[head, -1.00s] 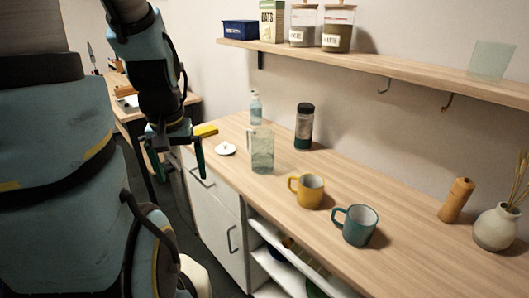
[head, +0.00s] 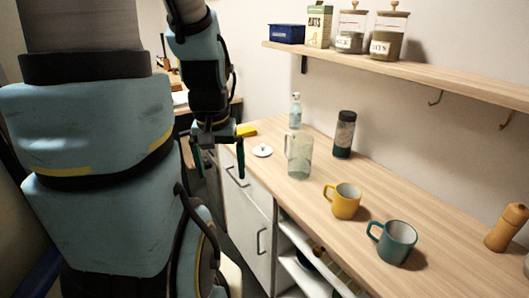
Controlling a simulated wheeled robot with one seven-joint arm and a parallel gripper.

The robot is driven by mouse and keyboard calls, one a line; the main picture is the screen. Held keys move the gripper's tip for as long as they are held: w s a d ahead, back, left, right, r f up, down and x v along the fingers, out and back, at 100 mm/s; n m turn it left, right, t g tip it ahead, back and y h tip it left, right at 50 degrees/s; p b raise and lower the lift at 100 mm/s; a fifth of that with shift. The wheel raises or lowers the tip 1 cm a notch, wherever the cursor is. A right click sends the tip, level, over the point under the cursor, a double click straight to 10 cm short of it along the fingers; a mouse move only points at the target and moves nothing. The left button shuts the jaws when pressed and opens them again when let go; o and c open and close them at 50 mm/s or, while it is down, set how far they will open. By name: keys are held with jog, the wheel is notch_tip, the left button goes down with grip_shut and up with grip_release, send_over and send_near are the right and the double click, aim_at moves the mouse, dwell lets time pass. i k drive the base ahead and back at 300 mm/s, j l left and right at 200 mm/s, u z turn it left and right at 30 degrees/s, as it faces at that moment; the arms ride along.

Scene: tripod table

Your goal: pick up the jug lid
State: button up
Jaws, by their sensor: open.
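The jug lid (head: 262,151) is a small white disc with a knob, lying flat on the wooden counter near its far left end. The clear jug (head: 299,155) stands upright just to its right, with no lid on it. My gripper (head: 219,167) points down, with its two dark green fingers apart and nothing between them. It appears just left of the lid, around the counter's left edge. I cannot tell its exact height above the counter or its depth.
A yellow sponge-like block (head: 246,131) shows behind the gripper. A soap bottle (head: 295,111) and a dark tumbler (head: 343,134) stand behind the jug. A yellow mug (head: 343,201) and a teal mug (head: 393,242) stand nearer. A wall shelf (head: 440,84) runs above the counter (head: 455,227).

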aim_at(262, 151)
jog(key=i+j+z, duration=0.2)
jog(key=i+j, duration=0.3)
jog(key=i+j+z, duration=0.2)
jog(key=i+j, duration=0.45)
jog(key=i+j+z, duration=0.2)
jog(key=i+j, duration=0.35)
jog(key=j, duration=0.15)
